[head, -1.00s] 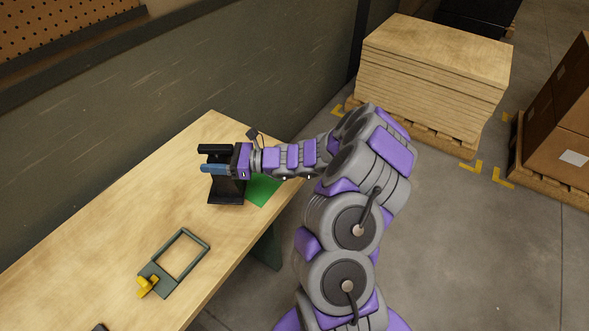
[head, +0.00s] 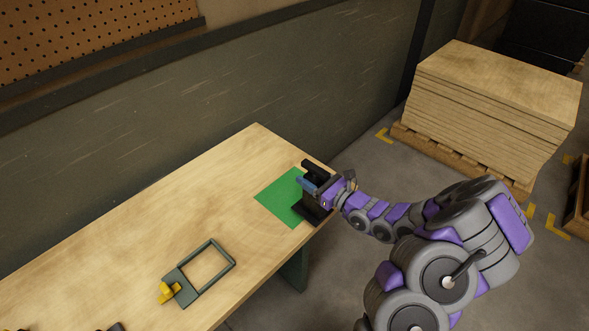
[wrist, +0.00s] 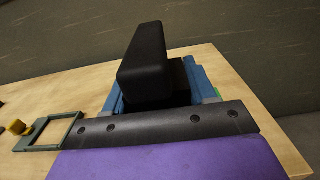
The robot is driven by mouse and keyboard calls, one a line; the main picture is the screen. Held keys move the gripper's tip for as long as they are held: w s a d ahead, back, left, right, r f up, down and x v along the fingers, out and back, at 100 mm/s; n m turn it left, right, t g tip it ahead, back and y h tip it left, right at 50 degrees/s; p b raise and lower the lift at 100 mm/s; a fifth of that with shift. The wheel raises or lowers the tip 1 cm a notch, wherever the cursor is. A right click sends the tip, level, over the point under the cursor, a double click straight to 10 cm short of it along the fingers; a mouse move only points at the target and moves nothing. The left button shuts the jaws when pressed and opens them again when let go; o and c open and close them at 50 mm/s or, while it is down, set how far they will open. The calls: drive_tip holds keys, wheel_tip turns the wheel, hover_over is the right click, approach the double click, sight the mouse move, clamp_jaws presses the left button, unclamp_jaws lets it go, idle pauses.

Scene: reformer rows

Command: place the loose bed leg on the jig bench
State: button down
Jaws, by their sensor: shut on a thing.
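The loose bed leg (head: 319,171) is a black piece with a thick top bar and a flat foot. My gripper (head: 309,185) is shut on it, with blue fingers around its upper part. In the wrist view the leg (wrist: 147,62) stands up between the blue fingers, and its lower part is hidden. The leg is roughly upright over the far right end of the wooden jig bench (head: 150,235), close to the front edge. A green patch (head: 281,196) on the bench top shows just left of the leg. I cannot tell whether the foot touches the bench.
A dark green frame with a yellow clamp (head: 203,272) lies on the bench at the front. A dark wall (head: 200,100) runs behind the bench. A pallet of stacked boards (head: 490,105) stands on the floor at the right. The bench middle is bare.

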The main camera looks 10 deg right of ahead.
drive_tip(key=w+a+f+b, duration=0.1)
drive_tip(key=w+a+f, duration=0.1)
drive_tip(key=w, duration=0.3)
drive_tip(key=w+a+f+b, duration=0.1)
drive_tip(key=w+a+f, duration=0.1)
drive_tip(key=w, duration=0.4)
drive_tip(key=shift+a, duration=0.55)
drive_tip(key=c, duration=0.8)
unclamp_jaws()
drive_tip(key=shift+f, duration=0.15)
drive_tip(key=o, duration=0.4)
drive_tip(key=shift+d, duration=0.6)
drive_tip(key=shift+o, duration=0.2)
drive_tip(key=shift+s+a, duration=0.1)
